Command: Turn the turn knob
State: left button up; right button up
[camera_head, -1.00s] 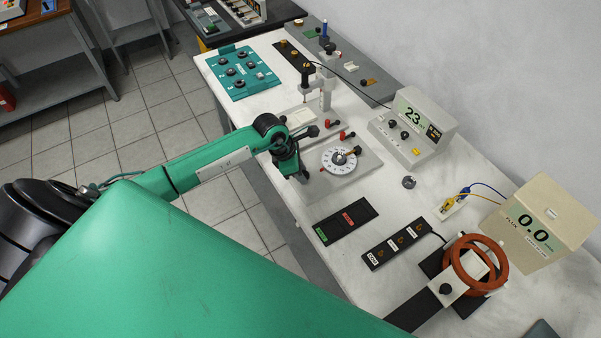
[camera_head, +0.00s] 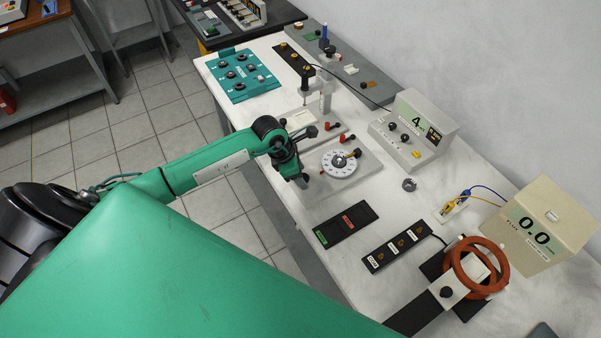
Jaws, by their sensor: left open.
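A round white dial (camera_head: 331,169) with marks around its rim lies on a grey plate (camera_head: 368,166) on the bench, with a small dark and brass knob (camera_head: 348,156) at its middle. I cannot tell for sure whether this is the turn knob. My left gripper (camera_head: 309,157) comes in from the left and is open, with its fingers apart just left of the dial. It looks empty, and I cannot tell whether it touches the dial or plate. My right gripper is not in view.
A meter box (camera_head: 417,115) reading 4 stands behind the dial. A flux box (camera_head: 541,222) reads 0.0, beside orange coils (camera_head: 500,272). A black strip (camera_head: 345,225) and a socket strip (camera_head: 403,247) lie in front. A teal panel (camera_head: 242,87) lies at the far end.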

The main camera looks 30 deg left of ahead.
pick_arm(q)
jog(key=b+v, duration=0.3)
jog(key=v, duration=1)
jog(key=shift+r, duration=0.2)
